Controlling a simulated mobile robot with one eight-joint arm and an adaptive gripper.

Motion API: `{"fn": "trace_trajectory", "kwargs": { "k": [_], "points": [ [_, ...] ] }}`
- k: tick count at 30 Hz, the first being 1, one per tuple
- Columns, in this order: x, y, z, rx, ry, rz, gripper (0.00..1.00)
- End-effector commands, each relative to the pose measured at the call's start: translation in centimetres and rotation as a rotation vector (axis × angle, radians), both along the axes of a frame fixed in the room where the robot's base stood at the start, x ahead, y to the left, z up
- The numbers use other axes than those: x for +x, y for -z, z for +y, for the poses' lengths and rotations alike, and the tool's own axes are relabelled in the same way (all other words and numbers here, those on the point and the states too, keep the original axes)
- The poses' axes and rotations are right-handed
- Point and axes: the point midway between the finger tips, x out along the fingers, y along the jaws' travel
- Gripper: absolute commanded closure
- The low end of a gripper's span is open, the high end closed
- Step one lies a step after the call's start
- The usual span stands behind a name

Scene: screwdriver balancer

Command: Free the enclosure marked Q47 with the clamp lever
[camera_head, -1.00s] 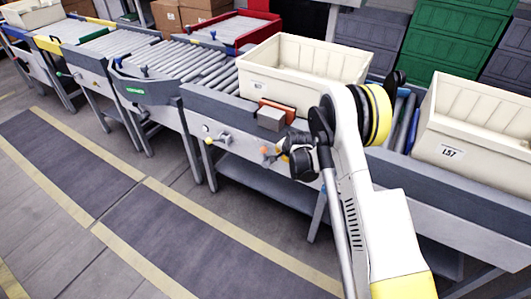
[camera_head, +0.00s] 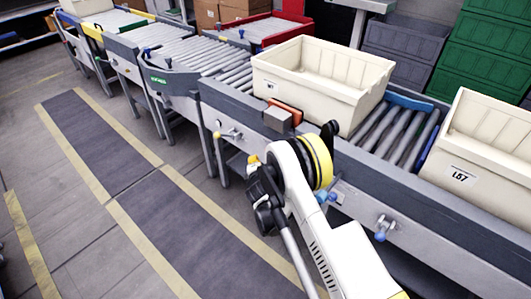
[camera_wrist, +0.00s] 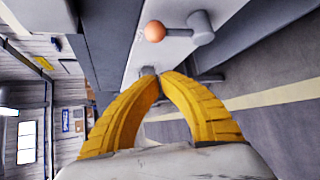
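A cream crate (camera_head: 318,85) sits on the roller conveyor; its front label (camera_head: 271,86) is too small to read. An orange-brown pad with a grey block (camera_head: 278,118) stands against its front side. Below, on the conveyor's side, is a lever with an orange knob (camera_head: 253,159), partly hidden by my arm. An orange-knobbed lever (camera_wrist: 153,32) also shows in the wrist view, just beyond my yellow fingers. My gripper (camera_wrist: 159,74) is shut and empty, its fingertips together and apart from the knob.
A second cream crate (camera_head: 470,150) marked L57 stands at the right. Other levers on the conveyor side have a yellow knob (camera_head: 217,135) and blue knobs (camera_head: 380,237). Bare rollers (camera_head: 393,132) lie between the crates. The floor (camera_head: 130,200) in front of the conveyor is clear.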

Motion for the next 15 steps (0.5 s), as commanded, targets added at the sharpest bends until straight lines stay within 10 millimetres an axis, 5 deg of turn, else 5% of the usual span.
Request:
{"fn": "trace_trajectory", "kwargs": {
  "k": [15],
  "points": [
    [0.83, 0.48, 0.26, -0.017, -0.009, -0.006, 1.00]
  ]
}}
